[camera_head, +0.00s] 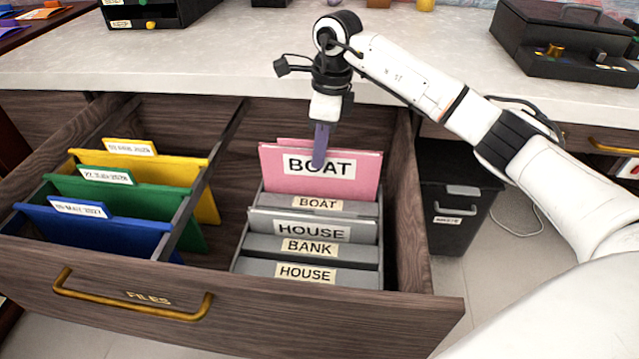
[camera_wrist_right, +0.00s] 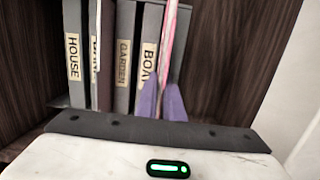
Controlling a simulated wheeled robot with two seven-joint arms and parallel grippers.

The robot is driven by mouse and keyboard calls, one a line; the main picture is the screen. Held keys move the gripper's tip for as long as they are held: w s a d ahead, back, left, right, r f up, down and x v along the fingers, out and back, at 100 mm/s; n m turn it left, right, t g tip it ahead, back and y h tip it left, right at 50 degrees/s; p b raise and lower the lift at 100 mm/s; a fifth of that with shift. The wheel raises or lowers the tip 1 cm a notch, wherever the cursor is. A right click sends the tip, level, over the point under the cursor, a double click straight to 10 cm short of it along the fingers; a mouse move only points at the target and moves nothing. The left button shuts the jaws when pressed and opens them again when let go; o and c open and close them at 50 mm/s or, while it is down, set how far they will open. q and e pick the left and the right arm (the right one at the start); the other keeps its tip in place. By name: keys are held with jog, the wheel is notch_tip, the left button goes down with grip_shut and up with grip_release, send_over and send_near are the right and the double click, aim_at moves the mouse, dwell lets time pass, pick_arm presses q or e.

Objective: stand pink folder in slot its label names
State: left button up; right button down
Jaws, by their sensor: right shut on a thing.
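The pink folder (camera_head: 345,187) is upright, with a white label reading BOAT facing front. It also shows edge-on in the right wrist view (camera_wrist_right: 169,35). My right gripper (camera_head: 321,148) is shut on its top edge, with purple fingers either side of it in the wrist view (camera_wrist_right: 162,98). The grey slotted rack (camera_head: 368,208) stands in the open drawer. Its front labels read BOAT (camera_head: 317,203), BANK (camera_head: 310,247) and HOUSE (camera_head: 305,272); GARDEN (camera_wrist_right: 123,63) shows in the wrist view. The folder is directly behind the BOAT label; its lower edge is hidden. My left gripper is not in view.
A grey folder labelled HOUSE (camera_head: 313,229) stands in the rack. Yellow (camera_head: 205,192), green (camera_head: 125,200) and blue (camera_head: 100,228) dated folders stand in the drawer's left part. The drawer's right wall (camera_head: 405,200) is close to the rack. A black bin (camera_head: 455,200) stands right of the drawer.

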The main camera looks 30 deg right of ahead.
aim_at(320, 176)
pick_arm(q)
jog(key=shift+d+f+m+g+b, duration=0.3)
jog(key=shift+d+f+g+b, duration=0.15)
jog(key=shift+b, duration=0.3)
pick_arm(e)
jog(key=shift+f, duration=3.25)
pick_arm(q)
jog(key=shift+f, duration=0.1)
pick_arm(e)
jog(key=shift+f, duration=0.2)
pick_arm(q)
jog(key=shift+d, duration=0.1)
pick_arm(e)
jog(key=c, duration=1.9)
grip_release()
